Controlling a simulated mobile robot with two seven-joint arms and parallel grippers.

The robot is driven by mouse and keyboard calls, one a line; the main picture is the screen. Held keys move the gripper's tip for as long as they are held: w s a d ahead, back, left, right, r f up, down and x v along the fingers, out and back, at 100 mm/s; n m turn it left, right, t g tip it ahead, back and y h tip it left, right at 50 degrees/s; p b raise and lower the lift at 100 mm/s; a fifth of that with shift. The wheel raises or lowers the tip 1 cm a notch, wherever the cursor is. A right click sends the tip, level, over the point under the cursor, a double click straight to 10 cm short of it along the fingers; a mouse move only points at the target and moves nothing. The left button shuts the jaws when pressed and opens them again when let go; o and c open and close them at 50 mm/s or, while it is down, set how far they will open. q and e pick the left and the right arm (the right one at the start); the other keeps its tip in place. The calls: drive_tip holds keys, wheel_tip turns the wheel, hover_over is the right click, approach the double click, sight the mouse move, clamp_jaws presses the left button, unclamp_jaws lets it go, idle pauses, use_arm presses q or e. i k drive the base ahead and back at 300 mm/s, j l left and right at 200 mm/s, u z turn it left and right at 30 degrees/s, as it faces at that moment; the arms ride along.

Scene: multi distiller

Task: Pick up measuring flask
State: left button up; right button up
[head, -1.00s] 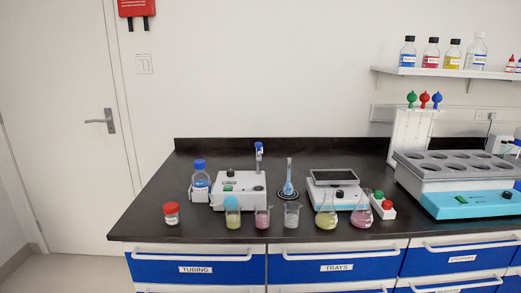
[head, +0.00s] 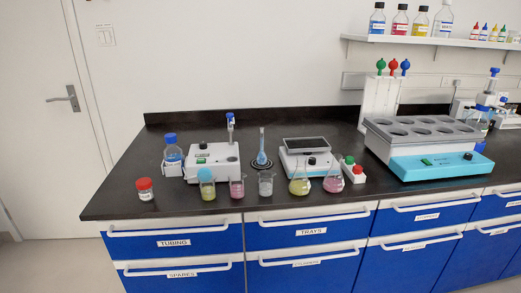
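The measuring flask (head: 262,150) has a long thin neck and a bulb with blue liquid. It stands upright on a dark round base on the black counter (head: 125,185). It is behind a small clear beaker (head: 266,185), between a white stirrer-like device (head: 211,162) on its left and a balance-like device (head: 308,156) on its right. Neither of my grippers shows in the head view.
Beakers and flasks with pink (head: 237,187) and yellow (head: 299,181) liquid stand along the front. A red-capped jar (head: 145,190) and blue-capped bottle (head: 172,152) are at left. A grey multi-hole heater (head: 425,145) fills the right. Blue drawers (head: 310,233) are below.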

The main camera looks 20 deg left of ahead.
sight(262, 158)
drive_tip(key=i+l+u, duration=0.25)
drive_tip(key=i+l, duration=0.4)
drive_tip(key=i+l+u, duration=0.25)
drive_tip(key=i+l, duration=0.35)
drive_tip(key=l, duration=0.15)
